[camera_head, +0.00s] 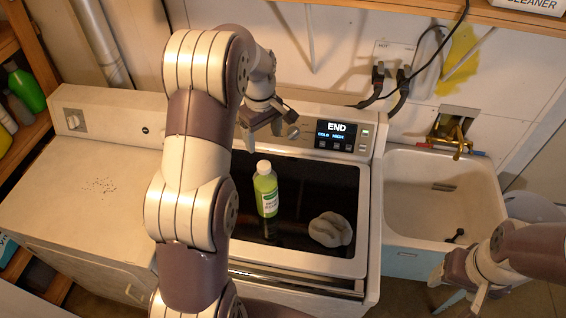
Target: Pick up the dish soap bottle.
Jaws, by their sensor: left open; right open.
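The dish soap bottle (266,190) is green with a white cap and a pale label. It stands upright on the dark glass top of the washing machine (300,262). My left gripper (262,128) is open above and behind the bottle, near the machine's back panel, and is apart from it. My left arm comes down the left of the bottle and hides part of the machine. My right gripper (456,300) is at the lower right, in front of the sink, open and away from the bottle.
A grey crumpled lump (330,229) lies right of the bottle on the dark top. A white utility sink (440,195) with a brass faucet (457,140) stands at the right. A control panel (336,136) rises behind the top. A white appliance (85,200) is at the left, beside shelves with bottles.

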